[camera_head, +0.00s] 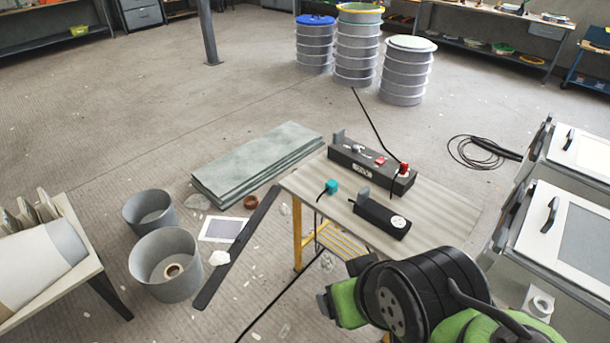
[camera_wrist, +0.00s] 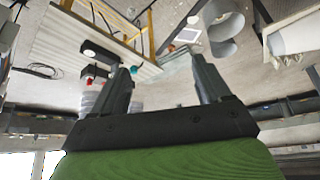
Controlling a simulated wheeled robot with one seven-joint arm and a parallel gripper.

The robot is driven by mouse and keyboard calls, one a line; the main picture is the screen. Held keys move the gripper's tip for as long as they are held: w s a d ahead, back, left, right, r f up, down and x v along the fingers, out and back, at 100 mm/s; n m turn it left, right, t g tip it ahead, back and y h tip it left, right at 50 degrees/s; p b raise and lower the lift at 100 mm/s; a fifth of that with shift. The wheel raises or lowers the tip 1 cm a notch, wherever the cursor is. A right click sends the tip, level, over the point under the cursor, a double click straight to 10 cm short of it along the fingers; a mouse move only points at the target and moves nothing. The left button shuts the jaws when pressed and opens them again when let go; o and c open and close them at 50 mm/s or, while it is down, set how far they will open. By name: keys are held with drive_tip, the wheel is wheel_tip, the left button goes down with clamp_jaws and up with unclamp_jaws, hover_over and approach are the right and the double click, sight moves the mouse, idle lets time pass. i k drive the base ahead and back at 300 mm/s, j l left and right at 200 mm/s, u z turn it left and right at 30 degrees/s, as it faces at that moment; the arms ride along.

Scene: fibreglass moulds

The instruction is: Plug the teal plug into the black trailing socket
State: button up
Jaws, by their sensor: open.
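The teal plug (camera_head: 331,186) sits on the left part of the light ribbed table top (camera_head: 445,217), with a dark cable at it. The black trailing socket (camera_head: 378,217) lies to its right, near the table's front edge. It has a round white outlet face on top at its right end and an upright grey piece at its left end. In the wrist view my gripper (camera_wrist: 158,66) is open and nothing shows held. The teal plug (camera_wrist: 134,69) shows small beyond the fingers, beside the left one. The black trailing socket (camera_wrist: 100,51) shows left of that finger.
A longer dark socket box (camera_head: 352,162) with a red plug (camera_head: 404,168) stands at the table's back. Stacked drums (camera_head: 357,50) stand behind. Grey-green sheets (camera_head: 255,165) and grey buckets (camera_head: 165,265) lie left on the floor. White-lidded units (camera_head: 560,225) stand right.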

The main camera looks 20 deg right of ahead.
sight(391, 223)
drive_tip(key=i+j+z, duration=0.1)
drive_tip(key=i+j, duration=0.15)
drive_tip(key=i, duration=0.3)
drive_tip(key=i+j+z, duration=0.1)
drive_tip(key=i+j, duration=0.15)
drive_tip(key=i, duration=0.3)
drive_tip(key=i+j+z, duration=0.15)
drive_tip(key=i+j, duration=0.2)
drive_tip(key=i, duration=0.2)
drive_tip(key=i+l, duration=0.1)
drive_tip(key=i, duration=0.3)
drive_tip(key=l+z, duration=0.05)
